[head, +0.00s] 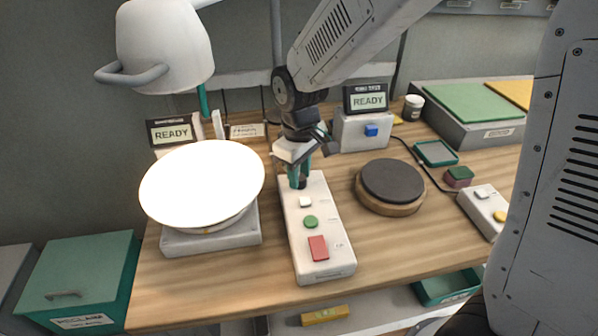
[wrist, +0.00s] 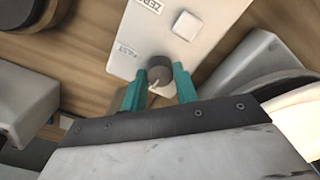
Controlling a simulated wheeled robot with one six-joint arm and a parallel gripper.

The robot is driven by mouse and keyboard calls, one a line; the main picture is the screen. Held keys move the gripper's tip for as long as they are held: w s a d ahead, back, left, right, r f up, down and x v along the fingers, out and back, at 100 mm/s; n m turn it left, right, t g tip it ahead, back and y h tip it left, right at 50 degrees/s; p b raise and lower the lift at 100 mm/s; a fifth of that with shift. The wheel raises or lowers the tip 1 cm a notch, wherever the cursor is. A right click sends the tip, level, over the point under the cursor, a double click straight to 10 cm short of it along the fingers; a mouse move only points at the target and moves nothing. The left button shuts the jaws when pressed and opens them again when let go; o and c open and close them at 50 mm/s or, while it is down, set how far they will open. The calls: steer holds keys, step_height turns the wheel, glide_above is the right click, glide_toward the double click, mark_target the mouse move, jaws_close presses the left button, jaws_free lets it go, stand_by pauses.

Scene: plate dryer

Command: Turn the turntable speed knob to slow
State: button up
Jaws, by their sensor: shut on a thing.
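The turntable speed knob (wrist: 160,70) is a dark round knob at the far end of a white control panel (head: 327,262). In the wrist view the label FAST is printed on the panel beside it, and a light mark shows on the knob. My gripper (wrist: 158,84) has its teal fingers closed on the knob's two sides. In the head view my gripper (head: 300,180) points down at the panel's far end, and the knob (head: 300,183) is partly hidden by the fingers. I cannot read any slow label.
The panel also carries a white button (head: 306,202), a green button (head: 311,222) and a red switch (head: 318,248). A bright white disc (head: 203,183) stands on a grey base at left. A dark round turntable (head: 392,181) sits at right. Two READY displays stand behind.

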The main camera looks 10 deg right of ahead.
steer(key=shift+n, duration=0.3)
stand_by(0.4)
steer(key=o, duration=1)
steer(key=shift+c, duration=0.2)
step_height(320, 180, up, 8)
steer(key=shift+f, duration=0.1)
